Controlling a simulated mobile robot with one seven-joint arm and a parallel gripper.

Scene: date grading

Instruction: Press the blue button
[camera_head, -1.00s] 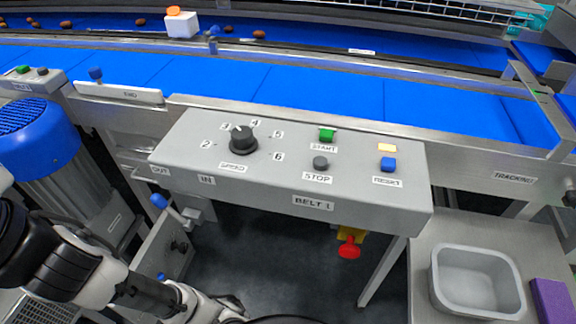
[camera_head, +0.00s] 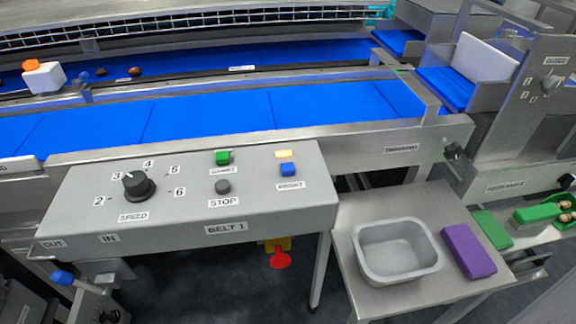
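Nothing covers the blue button. My gripper is not in this view.
A red knob (camera_head: 280,258) hangs under the box. To the right, a steel side table (camera_head: 345,215) holds a grey bin (camera_head: 398,272) and a purple block (camera_head: 468,251). Blue conveyor belts (camera_head: 210,112) run behind. The space above the panel is clear.

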